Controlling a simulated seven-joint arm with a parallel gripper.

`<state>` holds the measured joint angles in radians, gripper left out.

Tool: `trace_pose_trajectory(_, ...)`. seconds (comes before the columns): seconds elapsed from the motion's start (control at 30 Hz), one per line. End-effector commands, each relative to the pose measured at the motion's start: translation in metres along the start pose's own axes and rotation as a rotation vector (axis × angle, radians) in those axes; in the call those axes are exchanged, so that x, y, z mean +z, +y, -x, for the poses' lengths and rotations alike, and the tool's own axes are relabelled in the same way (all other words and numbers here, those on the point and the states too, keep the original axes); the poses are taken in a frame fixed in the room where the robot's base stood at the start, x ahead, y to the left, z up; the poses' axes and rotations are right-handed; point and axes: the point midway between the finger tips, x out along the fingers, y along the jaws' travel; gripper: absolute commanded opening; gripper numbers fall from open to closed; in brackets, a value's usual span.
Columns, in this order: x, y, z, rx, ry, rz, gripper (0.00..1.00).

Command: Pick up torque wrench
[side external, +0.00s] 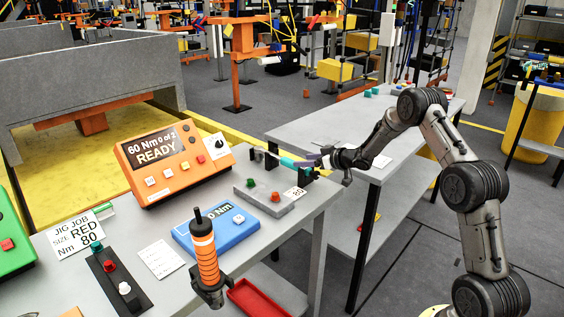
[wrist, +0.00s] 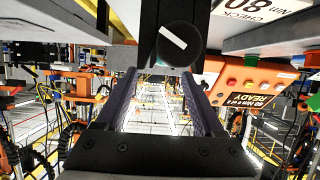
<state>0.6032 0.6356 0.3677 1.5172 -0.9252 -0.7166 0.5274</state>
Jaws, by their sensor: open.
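In the side view, a slim tool with a teal section (side external: 289,162) lies across dark supports at the right end of the near bench; it looks like a torque wrench. My gripper (side external: 314,161) is right at this tool's right end, and the overlap hides whether they touch. In the wrist view, my gripper (wrist: 160,74) has its two purple-grey fingers apart. A round black part with a white stripe (wrist: 175,45) sits at or just beyond the fingertips; I cannot tell if it belongs to the tool. An upright orange-and-black handled tool (side external: 206,258) stands at the bench front.
An orange controller (side external: 172,162) reads READY. A grey button block (side external: 262,196) is just below the teal tool. A blue display box (side external: 212,230) and a red tray (side external: 262,299) are nearer. A second bench (side external: 335,128) stands behind my gripper, with much bare top.

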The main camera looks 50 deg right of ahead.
Motion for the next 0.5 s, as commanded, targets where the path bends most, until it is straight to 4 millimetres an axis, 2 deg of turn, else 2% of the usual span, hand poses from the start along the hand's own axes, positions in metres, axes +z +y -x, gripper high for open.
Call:
trace_pose_trajectory(0.27, 0.000, -0.003, -0.021, -0.002, 0.000, 0.000, 0.70)
trace_pose_trajectory(0.5, 0.001, -0.008, -0.054, -0.001, 0.001, 0.001, 0.70)
